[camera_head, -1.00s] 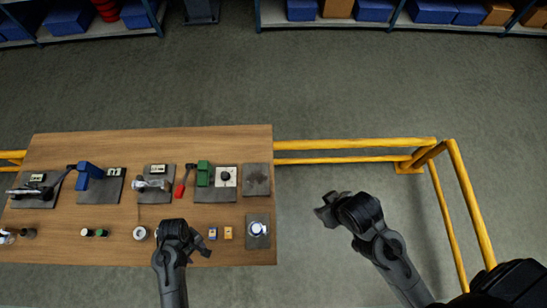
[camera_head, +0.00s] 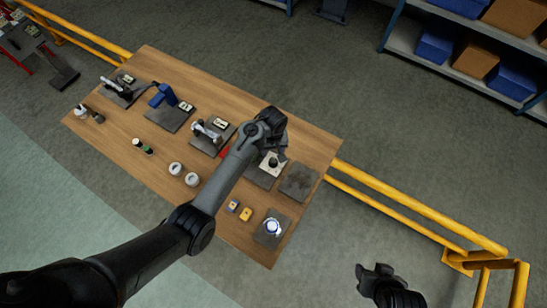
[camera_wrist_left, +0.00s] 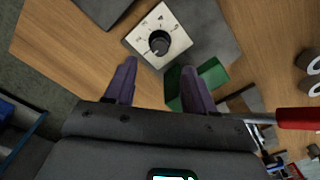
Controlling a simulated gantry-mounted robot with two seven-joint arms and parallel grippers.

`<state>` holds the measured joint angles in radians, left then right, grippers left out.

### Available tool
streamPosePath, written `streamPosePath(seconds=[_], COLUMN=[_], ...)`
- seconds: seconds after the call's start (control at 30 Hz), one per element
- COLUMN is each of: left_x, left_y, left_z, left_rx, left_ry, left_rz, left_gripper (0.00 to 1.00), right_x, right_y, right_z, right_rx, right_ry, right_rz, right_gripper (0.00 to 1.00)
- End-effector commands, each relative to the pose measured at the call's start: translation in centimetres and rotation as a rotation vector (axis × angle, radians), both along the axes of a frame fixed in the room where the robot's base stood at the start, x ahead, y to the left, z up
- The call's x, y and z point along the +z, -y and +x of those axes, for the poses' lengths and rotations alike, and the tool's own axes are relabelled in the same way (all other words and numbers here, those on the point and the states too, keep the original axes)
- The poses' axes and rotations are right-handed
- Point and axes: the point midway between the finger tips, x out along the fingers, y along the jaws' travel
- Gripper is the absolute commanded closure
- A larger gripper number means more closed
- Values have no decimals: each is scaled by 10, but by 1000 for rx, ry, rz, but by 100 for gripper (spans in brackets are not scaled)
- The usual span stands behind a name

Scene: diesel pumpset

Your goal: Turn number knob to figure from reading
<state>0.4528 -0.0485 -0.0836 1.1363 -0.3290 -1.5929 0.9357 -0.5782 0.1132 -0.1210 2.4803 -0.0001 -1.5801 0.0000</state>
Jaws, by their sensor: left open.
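The number knob (camera_wrist_left: 159,42) is a black round dial on a square white plate (camera_wrist_left: 177,47) with marks around it. In the head view the white plate (camera_head: 271,167) shows on a dark base, partly behind my left gripper (camera_head: 279,146). In the left wrist view my left gripper (camera_wrist_left: 159,78) is open and empty, its two fingers apart on the near side of the knob and not touching it. The figures are too small to read surely. Small pale reading cards (camera_head: 221,124) lie on other bases. My right gripper (camera_head: 375,268) is beyond the table at the lower right; its jaws are unclear.
A green block (camera_wrist_left: 207,82) stands close beside the plate, near the right finger, with a red handle (camera_wrist_left: 298,118) farther right. A bare dark plate (camera_head: 299,182) and a base with a white round part (camera_head: 272,228) lie nearby. Yellow rails (camera_head: 410,209) run beyond the table.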

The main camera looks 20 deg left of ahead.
Motion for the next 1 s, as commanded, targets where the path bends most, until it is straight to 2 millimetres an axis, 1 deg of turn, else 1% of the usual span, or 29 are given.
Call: streamPosePath(seconds=[0.03,0.2,0.4,0.6,0.87,0.9,1.0], left_x=[-9,-37,-60,-69,-69,-69,-69], left_y=[-1,-1,-1,0,-1,-1,-1], left_z=[0,0,0,0,0,0,0], left_rx=[0,-1,0,1,1,1,1], left_ry=[-2,-2,0,0,1,1,1], left_rz=[2,2,1,0,0,0,0], left_gripper=[46,46,46,46,46,49,64], right_x=[-1,-4,-8,-9,-9,-9,-9], right_y=[0,1,3,3,2,2,2], right_z=[0,0,0,-1,-1,-1,-1], right_rx=[0,3,7,7,4,4,2], right_ry=[0,0,0,-1,-2,-2,-2], right_rz=[0,-5,-12,-12,-9,-8,-5], right_gripper=[52,52,52,52,52,52,52])
